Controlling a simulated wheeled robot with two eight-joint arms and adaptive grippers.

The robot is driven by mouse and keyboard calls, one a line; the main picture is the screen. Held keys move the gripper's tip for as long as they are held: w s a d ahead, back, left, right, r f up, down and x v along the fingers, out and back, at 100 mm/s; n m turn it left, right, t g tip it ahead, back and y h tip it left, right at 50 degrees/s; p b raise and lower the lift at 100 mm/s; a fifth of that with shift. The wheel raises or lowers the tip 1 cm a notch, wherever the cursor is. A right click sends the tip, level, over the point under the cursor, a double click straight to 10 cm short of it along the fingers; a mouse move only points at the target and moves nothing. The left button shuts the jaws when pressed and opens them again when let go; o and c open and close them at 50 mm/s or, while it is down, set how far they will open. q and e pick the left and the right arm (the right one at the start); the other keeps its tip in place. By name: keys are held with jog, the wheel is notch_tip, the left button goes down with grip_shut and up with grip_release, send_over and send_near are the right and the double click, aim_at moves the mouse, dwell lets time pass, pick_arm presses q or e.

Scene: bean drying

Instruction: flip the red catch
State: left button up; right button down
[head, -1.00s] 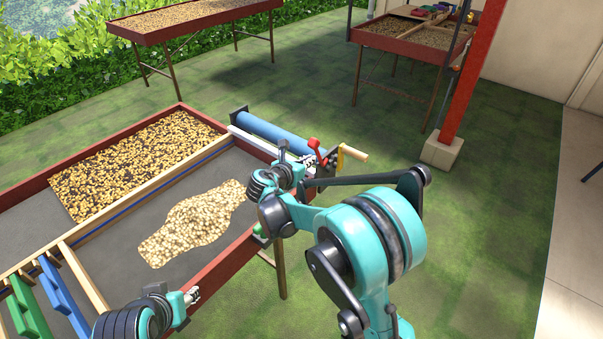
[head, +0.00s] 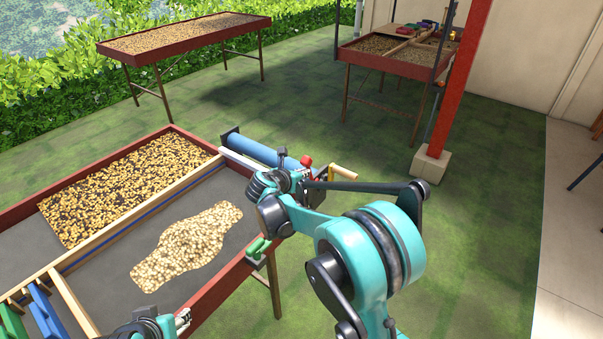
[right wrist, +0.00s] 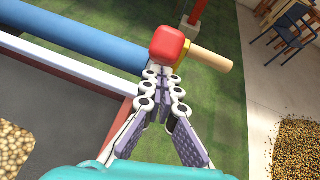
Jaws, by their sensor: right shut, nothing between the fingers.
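The red catch (head: 306,162) stands at the far right corner of the near drying table, by the blue roller's end. In the right wrist view the catch's red knob (right wrist: 169,44) is just beyond my fingertips. My right gripper (head: 304,178) is shut and empty, close to the catch on its near side. Its fingertips (right wrist: 158,76) point at the knob; I cannot tell whether they touch it. The catch's lower part is hidden by the gripper. My left gripper (head: 184,320) is low in the head view, over the table's near edge; its opening is unclear.
The blue roller (head: 250,149) and a yellow-ended wooden handle (head: 344,172) flank the catch. The near table's red rim (head: 205,308) surrounds a pile of pale beans (head: 190,245). A red post (head: 452,85) stands behind right.

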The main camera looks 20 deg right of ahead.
jog(key=w+d+r+g+y+p, duration=0.2)
jog(key=w+d+g+y+p, duration=0.1)
jog(key=d+p, duration=0.3)
jog(key=shift+w+r+m+g+y+p, duration=0.15)
jog(key=shift+w+m+g+y+p, duration=0.15)
jog(key=shift+w+y+p, duration=0.45)
jog(key=shift+w+d, duration=0.2)
jog(key=shift+r, duration=0.1)
jog(key=s+a+f+p+v, duration=0.1)
jog(key=p+v, duration=0.2)
jog(key=v, duration=1)
jog(key=shift+s+a+f, duration=0.15)
jog(key=shift+a+f, duration=0.05)
jog(key=shift+a, duration=0.1)
